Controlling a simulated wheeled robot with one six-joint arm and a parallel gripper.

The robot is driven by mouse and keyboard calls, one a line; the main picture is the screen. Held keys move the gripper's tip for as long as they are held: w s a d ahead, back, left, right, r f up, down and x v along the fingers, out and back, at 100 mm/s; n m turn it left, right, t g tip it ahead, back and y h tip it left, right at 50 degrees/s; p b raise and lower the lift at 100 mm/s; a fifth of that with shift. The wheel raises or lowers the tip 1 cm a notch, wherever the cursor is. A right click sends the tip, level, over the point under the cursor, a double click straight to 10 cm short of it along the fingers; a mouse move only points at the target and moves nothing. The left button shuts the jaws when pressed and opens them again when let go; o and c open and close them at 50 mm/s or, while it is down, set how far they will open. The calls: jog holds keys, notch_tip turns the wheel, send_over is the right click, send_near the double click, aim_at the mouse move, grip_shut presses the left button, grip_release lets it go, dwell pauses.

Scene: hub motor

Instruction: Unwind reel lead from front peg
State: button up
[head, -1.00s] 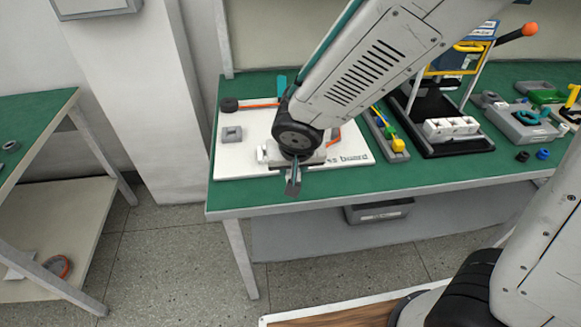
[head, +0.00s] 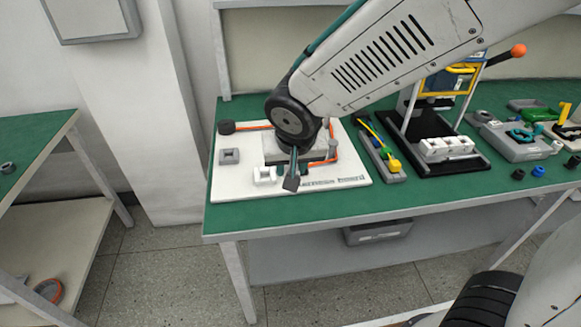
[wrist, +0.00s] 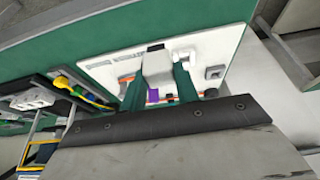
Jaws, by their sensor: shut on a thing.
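A white board (head: 225,190) lies on the green bench, with lettering on its front edge. An orange lead (head: 257,126) runs along its back and shows again at the right (head: 333,150). A dark round piece (head: 227,127) sits at the back left corner. A white spool-like peg (head: 264,176) stands at the front, left of my gripper (head: 293,168). My gripper points down over the board's front part, shut on a grey block (head: 291,184). In the wrist view the block (wrist: 157,66) shows between the teal fingers (wrist: 160,88), with a purple bit nearby. My arm hides the board's middle.
A grey square block (head: 229,157) sits at the board's left. Right of the board are a grey tray with yellow and green parts (head: 394,166), a black-based lever stand (head: 455,162) and several small parts. The bench's front edge is close.

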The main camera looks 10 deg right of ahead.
jog(key=w+d, duration=1)
jog(key=d, duration=0.1)
jog(key=shift+w, duration=0.1)
jog(key=d, duration=0.8)
jog(key=shift+w, duration=0.15)
jog(key=shift+w, duration=0.1)
dwell(0.3)
jog(key=w+d, duration=0.4)
jog(key=shift+w+d, duration=0.3)
jog(key=shift+w, duration=0.1)
jog(key=w, duration=0.9)
jog(key=shift+d, duration=0.3)
